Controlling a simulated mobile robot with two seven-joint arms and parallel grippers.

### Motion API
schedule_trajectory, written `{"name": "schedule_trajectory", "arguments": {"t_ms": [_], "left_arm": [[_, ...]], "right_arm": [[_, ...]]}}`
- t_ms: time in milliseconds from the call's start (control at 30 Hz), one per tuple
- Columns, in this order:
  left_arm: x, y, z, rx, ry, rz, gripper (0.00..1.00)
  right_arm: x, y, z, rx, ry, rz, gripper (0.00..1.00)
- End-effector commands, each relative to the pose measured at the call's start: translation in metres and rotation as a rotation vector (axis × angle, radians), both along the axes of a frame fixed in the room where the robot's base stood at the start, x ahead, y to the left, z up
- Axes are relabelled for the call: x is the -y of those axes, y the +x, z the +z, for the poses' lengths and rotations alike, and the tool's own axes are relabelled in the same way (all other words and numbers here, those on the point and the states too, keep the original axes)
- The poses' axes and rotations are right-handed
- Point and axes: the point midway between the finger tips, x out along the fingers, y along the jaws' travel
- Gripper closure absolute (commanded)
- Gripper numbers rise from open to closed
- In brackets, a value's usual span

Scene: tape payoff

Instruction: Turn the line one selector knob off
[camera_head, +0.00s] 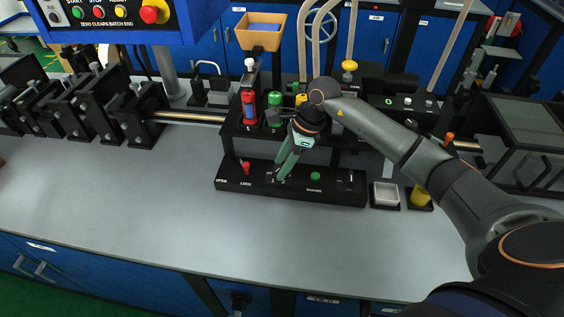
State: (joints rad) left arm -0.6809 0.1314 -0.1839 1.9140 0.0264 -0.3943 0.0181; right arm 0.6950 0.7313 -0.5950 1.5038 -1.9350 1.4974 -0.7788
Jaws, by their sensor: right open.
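A low black control strip (228,186) lies on the grey bench. It carries a red-topped lever (246,166) at its left and a green button (315,176) right of its middle. My right gripper (282,176) points down at the middle of the strip, between the lever and the button. Its jaws are open. A selector knob at the fingertips is too small and too covered to make out, so I cannot tell its setting or whether the fingers touch it. My left gripper is not in view.
Behind the strip stand a red bottle-like part (249,107) and a green one (275,101). A white tray (386,194) and a yellow part (420,196) stand to the right. Black roller stands (139,115) fill the back left. The front of the bench (140,210) is clear.

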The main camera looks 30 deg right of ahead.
Motion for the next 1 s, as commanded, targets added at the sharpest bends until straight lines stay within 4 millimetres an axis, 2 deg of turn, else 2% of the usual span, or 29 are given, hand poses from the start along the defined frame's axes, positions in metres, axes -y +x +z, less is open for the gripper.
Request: {"name": "schedule_trajectory", "arguments": {"t_ms": [367, 800, 1000], "left_arm": [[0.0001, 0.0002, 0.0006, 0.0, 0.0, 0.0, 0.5], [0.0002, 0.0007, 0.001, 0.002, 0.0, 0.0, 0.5], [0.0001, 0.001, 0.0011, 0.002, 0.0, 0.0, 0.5]], "right_arm": [[-0.0017, 0.0005, -0.0055, 0.0, -0.001, 0.0, 0.49], [-0.0018, 0.0004, -0.005, -0.001, 0.0, 0.0, 0.99], [-0.0019, 0.0003, -0.0048, -0.001, 0.0, 0.0, 1.0]]}}
